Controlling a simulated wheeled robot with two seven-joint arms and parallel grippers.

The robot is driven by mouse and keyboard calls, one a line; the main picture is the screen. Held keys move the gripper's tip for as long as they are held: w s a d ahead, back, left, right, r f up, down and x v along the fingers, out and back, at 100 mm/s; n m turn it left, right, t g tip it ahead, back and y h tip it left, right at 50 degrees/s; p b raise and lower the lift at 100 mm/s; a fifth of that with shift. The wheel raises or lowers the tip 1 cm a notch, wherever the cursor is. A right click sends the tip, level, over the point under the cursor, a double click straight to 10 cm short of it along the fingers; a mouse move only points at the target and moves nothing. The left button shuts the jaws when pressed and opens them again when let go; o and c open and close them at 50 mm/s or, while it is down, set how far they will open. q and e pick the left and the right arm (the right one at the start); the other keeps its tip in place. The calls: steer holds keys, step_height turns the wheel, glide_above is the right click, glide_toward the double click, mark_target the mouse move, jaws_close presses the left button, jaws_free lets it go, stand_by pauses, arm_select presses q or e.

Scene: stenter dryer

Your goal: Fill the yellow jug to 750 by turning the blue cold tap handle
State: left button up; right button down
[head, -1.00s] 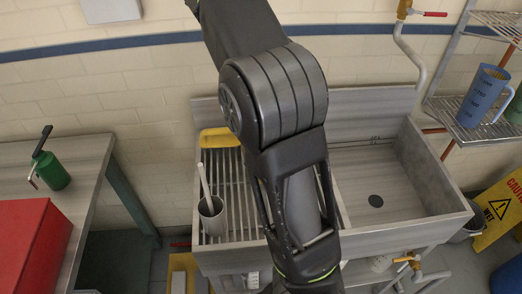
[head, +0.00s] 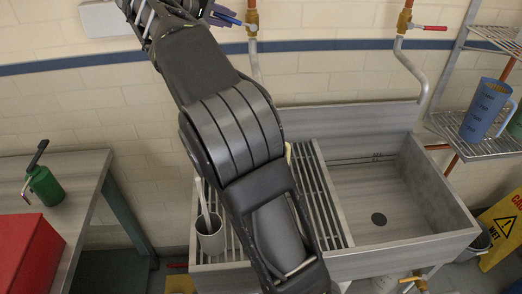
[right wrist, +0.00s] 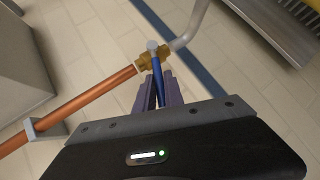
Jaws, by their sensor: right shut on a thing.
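The blue cold tap handle (head: 228,19) sticks out to the left from a brass valve (head: 251,20) at the top of the head view. My right gripper (head: 216,14) is at this handle. In the right wrist view, its purple fingers are shut on the blue handle (right wrist: 157,76), just below the brass valve (right wrist: 153,56). The yellow jug is not clearly visible now; my right arm covers the middle of the drainboard, and only a pale yellow sliver (head: 288,153) shows beside the arm. Its level cannot be read. My left gripper is not in view.
The steel sink (head: 385,185) is empty, with a slatted drainboard (head: 322,205) to its left. A grey pot (head: 211,236) with a stick stands there. A red-handled tap (head: 430,28) is at upper right. A blue jug (head: 487,108) stands on the wire shelf (head: 470,140).

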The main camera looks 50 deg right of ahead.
steer(key=shift+f, duration=0.15)
steer(key=shift+f+b, duration=0.25)
steer(key=shift+b, duration=0.2)
steer(key=f+n+h+b, duration=0.1)
steer(key=b, duration=0.1)
steer(key=f+n+g+h+b, duration=0.1)
steer(key=h+b, duration=0.1)
steer(key=shift+w+a, duration=0.2)
steer(key=shift+a, duration=0.1)
